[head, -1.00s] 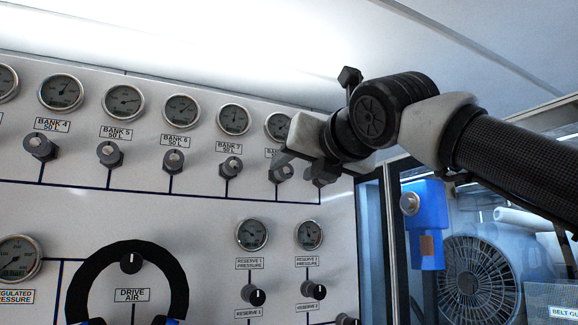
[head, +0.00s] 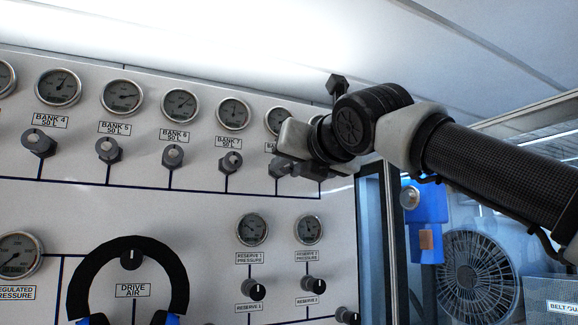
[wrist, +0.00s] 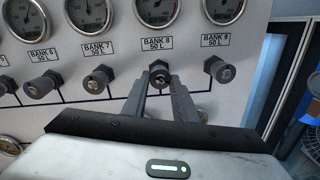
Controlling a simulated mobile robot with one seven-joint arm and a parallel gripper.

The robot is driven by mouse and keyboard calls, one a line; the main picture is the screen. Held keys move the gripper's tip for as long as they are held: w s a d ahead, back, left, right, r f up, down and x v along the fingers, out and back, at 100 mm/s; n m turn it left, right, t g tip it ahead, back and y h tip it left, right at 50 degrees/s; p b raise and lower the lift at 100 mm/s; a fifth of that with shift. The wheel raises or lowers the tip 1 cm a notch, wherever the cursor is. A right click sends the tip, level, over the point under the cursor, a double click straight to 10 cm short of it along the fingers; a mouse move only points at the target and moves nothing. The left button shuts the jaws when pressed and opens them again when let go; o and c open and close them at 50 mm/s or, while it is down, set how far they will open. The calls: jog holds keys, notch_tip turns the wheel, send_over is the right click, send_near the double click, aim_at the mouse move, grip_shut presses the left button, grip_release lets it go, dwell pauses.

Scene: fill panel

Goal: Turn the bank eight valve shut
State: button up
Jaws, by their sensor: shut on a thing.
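The bank eight valve (wrist: 160,72) is a small dark knob with a lighter end, under the BANK 8 50 L label (wrist: 156,43) in the wrist view. My gripper (wrist: 161,82) reaches up to it with one finger on each side and is shut on the knob. In the head view my gripper (head: 283,166) is at the panel, right of the bank 7 valve (head: 231,161). My gripper and wrist hide part of the bank eight gauge, label and knob there, so how far the knob is turned cannot be told.
The bank 9 valve (wrist: 219,69) sits close to the right of the right finger. The bank 6 valve (head: 172,155) is further left. Reserve valves (head: 254,289) are below. The panel's right edge borders a glazed bay with a fan (head: 475,275).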

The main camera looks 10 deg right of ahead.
jog(key=m, duration=0.5)
jog(key=shift+m, duration=0.3)
jog(key=n, duration=1)
jog(key=n+y, duration=0.1)
jog(key=n, duration=1.9)
jog(key=shift+d+r+y, duration=0.15)
jog(key=shift+d+y, duration=0.15)
dwell(0.8)
dwell(0.6)
jog(key=o, duration=1)
jog(key=shift+o, duration=0.2)
